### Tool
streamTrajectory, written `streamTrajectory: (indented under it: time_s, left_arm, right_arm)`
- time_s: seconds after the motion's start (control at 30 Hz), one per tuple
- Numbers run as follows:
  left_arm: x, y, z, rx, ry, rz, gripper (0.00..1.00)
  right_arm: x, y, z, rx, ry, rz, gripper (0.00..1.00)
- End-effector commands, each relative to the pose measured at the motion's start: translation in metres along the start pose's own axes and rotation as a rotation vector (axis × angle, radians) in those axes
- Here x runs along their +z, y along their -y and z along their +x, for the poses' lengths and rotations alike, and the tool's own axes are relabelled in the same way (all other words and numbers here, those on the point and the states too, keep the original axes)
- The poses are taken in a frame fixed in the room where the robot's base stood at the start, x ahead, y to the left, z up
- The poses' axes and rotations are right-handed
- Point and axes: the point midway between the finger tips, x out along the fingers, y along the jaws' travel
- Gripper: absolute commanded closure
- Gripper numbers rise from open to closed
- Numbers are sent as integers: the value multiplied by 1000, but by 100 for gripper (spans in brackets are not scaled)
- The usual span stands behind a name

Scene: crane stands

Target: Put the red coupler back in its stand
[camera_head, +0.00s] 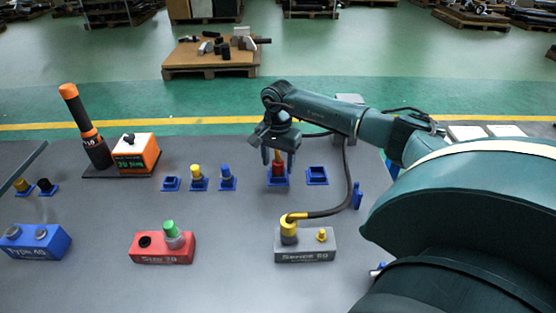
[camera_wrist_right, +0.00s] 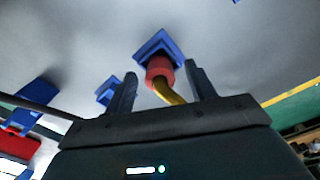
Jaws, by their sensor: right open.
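The red coupler (camera_head: 278,170) stands in a blue stand (camera_head: 278,183) right of the middle of the table in the head view. My right gripper (camera_head: 278,160) is over it, pointing down, with its fingers open on either side. In the right wrist view, the red coupler (camera_wrist_right: 158,67) shows between the two open fingers (camera_wrist_right: 160,72), against the square blue stand (camera_wrist_right: 157,44). A yellow curved piece runs from the coupler toward the gripper. A gap shows on each side of it. I cannot tell how deep it sits. My left gripper is not in view.
An empty blue stand (camera_head: 317,176) is just right. Yellow (camera_head: 196,173) and blue (camera_head: 225,171) couplers stand to the left. A grey block (camera_head: 305,254) with a yellow hose-fitted coupler (camera_head: 289,228) is in front. Its dark hose (camera_head: 346,185) loops close to my right arm. A red block (camera_head: 150,250) is front left.

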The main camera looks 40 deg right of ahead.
Motion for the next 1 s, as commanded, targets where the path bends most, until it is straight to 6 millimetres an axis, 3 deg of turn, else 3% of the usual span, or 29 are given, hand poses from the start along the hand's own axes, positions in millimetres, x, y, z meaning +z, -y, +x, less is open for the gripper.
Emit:
streamTrajectory:
  time_s: [0.37, 1.0]
  left_arm:
    - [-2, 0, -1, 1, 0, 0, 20]
    - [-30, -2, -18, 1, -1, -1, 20]
  right_arm:
    - [0, 0, -3, 1, 0, 0, 44]
    - [0, 0, -50, 0, 0, 0, 44]
